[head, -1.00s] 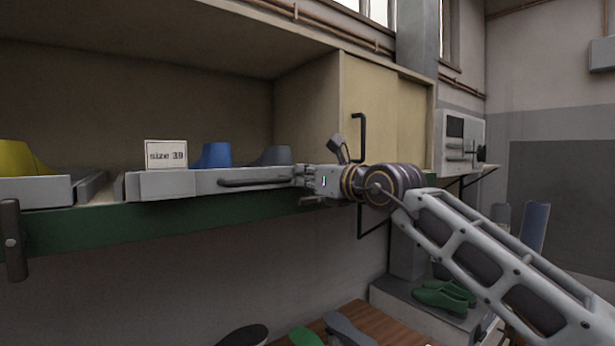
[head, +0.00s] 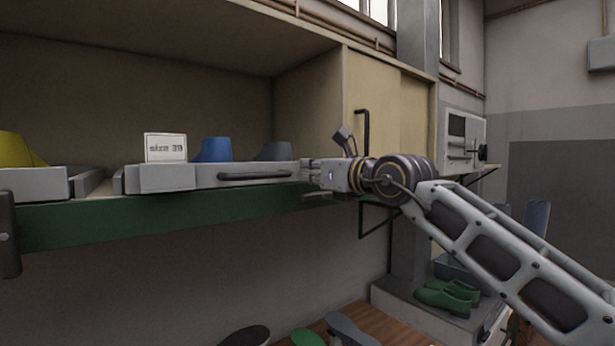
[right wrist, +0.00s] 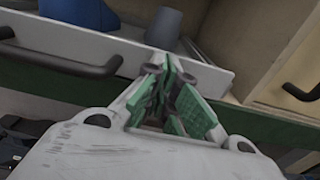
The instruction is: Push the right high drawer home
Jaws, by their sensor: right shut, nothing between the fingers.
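The right high drawer (head: 210,178) is a light grey tray with a dark bar handle (head: 255,176) on its front. It stands a little proud of the green shelf edge. A "size 39" card (head: 165,147), a blue last (head: 212,150) and a grey last (head: 273,151) show above its front. My right gripper (head: 308,174) is shut and empty at the right end of the drawer front. In the right wrist view its fingertips (right wrist: 172,72) overlap the front, right of the handle (right wrist: 60,60). I cannot tell whether they touch it. My left gripper is not in view.
Another grey drawer (head: 35,184) with a yellow last (head: 20,150) is at the left. A cream cabinet door (head: 385,95) with an upright dark handle (head: 363,135) stands right of the drawer. Green shoes (head: 448,296) sit on a low block. The space below the shelf is open.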

